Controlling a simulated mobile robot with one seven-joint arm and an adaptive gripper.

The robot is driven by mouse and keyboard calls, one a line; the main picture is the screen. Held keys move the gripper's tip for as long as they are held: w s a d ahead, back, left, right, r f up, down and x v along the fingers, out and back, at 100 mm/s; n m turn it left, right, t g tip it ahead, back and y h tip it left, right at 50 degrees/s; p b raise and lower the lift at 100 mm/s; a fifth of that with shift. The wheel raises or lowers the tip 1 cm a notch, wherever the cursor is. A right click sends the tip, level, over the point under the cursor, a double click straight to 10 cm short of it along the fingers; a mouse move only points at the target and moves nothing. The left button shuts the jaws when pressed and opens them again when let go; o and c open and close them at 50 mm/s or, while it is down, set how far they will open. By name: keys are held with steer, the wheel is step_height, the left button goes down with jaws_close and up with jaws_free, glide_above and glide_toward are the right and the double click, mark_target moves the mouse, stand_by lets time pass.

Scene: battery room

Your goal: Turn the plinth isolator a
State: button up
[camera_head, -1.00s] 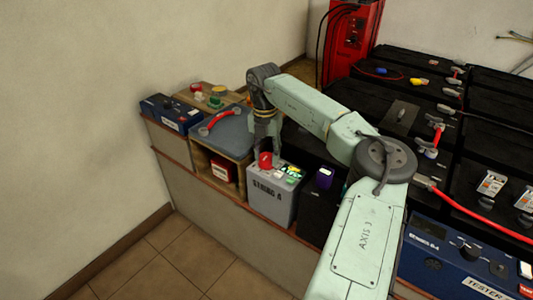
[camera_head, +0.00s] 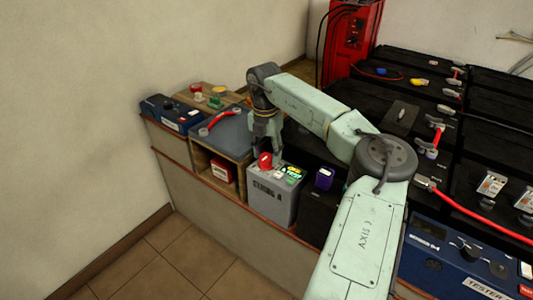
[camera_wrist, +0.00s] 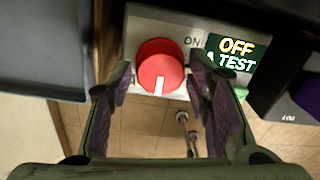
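The isolator's red round knob (camera_head: 265,160) sits on top of a grey box (camera_head: 272,203) at the front edge of the counter. In the wrist view the knob (camera_wrist: 160,66) has a white pointer mark toward the bottom of the picture. The letters ON are printed to its right, beside a dark green label (camera_wrist: 237,55) reading OFF and A TEST. My gripper (camera_wrist: 160,72) is open, with one finger on each side of the knob and visible gaps between. In the head view my gripper (camera_head: 267,150) is directly over the box and partly hides the knob's surroundings.
A grey-blue lid or tray (camera_head: 222,137) with a red handle stands left of the box. A purple-topped block (camera_head: 325,178) stands close on the right. Black battery cases (camera_head: 435,110) fill the right side. A blue tester (camera_head: 455,262) is at lower right.

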mark_target(265, 156)
steer(key=shift+o, duration=1.1)
steer(key=shift+f, duration=0.1)
step_height(265, 156, up, 12)
steer(key=shift+a, duration=0.2)
